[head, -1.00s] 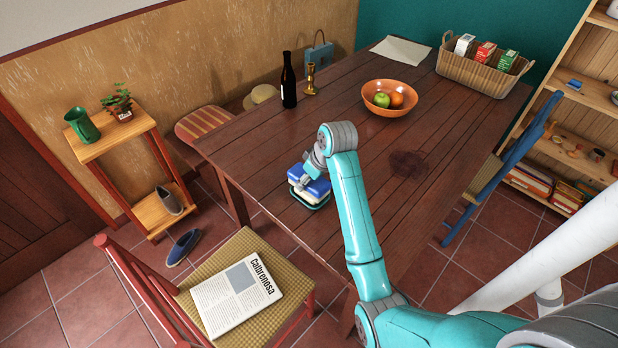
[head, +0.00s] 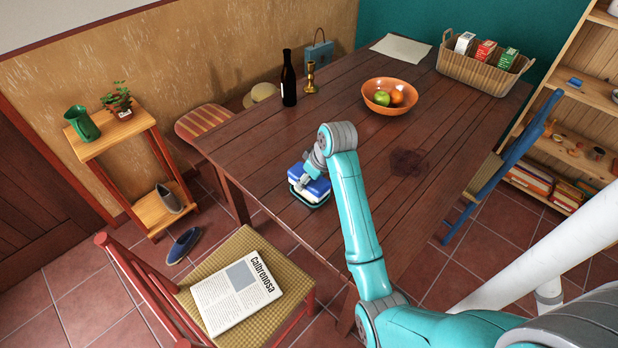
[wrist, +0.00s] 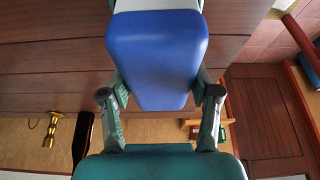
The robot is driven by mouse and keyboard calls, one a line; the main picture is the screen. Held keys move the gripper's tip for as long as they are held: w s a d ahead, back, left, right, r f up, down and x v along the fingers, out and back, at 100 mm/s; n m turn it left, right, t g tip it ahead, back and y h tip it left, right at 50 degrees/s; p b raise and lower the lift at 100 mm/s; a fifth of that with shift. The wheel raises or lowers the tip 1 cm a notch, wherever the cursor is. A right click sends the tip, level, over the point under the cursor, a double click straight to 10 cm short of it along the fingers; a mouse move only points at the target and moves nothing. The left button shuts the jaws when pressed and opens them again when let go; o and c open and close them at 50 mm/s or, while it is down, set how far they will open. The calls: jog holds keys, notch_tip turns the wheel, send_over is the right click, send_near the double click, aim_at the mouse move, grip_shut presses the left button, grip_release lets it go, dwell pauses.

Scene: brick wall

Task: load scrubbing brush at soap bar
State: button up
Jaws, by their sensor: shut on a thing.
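My gripper (head: 312,176) is shut on a blue block with a pale underside, which appears to be the scrubbing brush (head: 318,187). In the wrist view the brush's blue body (wrist: 157,50) sits between the two fingers, with a white strip at its top edge. The brush is held low at the table's near left edge, over a small dark-teal-rimmed dish (head: 318,206). No separate soap bar can be made out; the brush and my gripper cover most of the dish. I cannot tell whether the brush touches anything inside it.
The wooden table (head: 350,100) has a dark stain (head: 409,162) right of my arm. A fruit bowl (head: 390,108), bottle (head: 289,80), candlestick (head: 311,78) and basket (head: 482,76) stand farther back. A chair with a newspaper (head: 236,292) is in front.

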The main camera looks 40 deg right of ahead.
jog(key=shift+r, duration=3.5)
jog(key=shift+a, duration=0.1)
